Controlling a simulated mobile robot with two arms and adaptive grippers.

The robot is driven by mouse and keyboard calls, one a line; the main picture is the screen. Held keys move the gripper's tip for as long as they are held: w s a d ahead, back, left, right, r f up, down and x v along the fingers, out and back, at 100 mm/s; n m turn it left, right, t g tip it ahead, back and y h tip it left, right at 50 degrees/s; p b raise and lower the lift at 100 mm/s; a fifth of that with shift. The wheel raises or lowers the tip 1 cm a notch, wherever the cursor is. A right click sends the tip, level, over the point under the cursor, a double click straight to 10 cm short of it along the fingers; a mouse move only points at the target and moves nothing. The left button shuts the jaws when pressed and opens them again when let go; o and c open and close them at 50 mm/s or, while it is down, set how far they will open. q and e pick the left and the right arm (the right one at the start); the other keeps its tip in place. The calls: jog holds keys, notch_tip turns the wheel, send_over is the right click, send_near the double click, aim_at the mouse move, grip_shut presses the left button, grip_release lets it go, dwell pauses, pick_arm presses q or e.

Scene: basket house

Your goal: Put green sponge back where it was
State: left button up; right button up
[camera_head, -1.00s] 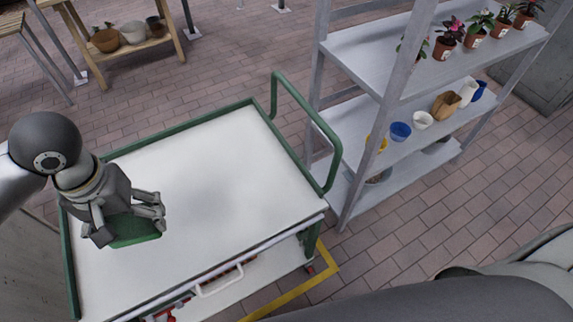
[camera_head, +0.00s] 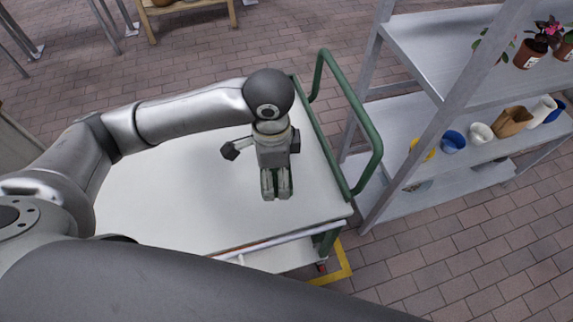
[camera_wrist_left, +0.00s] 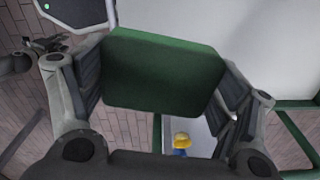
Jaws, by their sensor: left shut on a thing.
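My left gripper (camera_head: 276,190) is shut on the green sponge, above the right part of the white cart top (camera_head: 180,195). Its fingers hide most of the sponge in the head view. In the left wrist view the green sponge (camera_wrist_left: 162,72) sits between the two finger pads, with its broad face toward the camera. My left arm reaches across the cart from the left. My right gripper is not in view.
The cart has a green handle rail (camera_head: 365,130) on its right side. A grey shelf rack (camera_head: 440,200) stands beyond it, with potted plants above and a blue cup (camera_head: 453,141) among several vessels below. The visible cart top is bare.

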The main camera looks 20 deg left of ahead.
pick_arm(q)
jog(key=shift+d+f+m, duration=0.25)
jog(key=shift+f+m, duration=0.2)
jog(key=shift+d+f+m, duration=0.2)
jog(key=shift+f+m, duration=0.25)
jog(key=shift+w+f, duration=0.15)
jog(key=w+a+f, duration=0.1)
jog(key=w+f, duration=0.1)
jog(key=w, duration=0.2)
jog(key=w+f, duration=0.3)
jog(key=w, duration=0.1)
jog(key=w+a+f, duration=0.1)
jog(key=w+f, duration=0.2)
jog(key=w, duration=0.1)
jog(key=shift+a+f, duration=0.1)
jog(key=shift+a, duration=0.2)
jog(key=shift+w+a+f, duration=0.15)
jog(key=shift+w+f, duration=0.55)
jog(key=shift+f, duration=0.25)
jog(key=shift+f+p, duration=0.3)
jog(key=shift+f, duration=1.1)
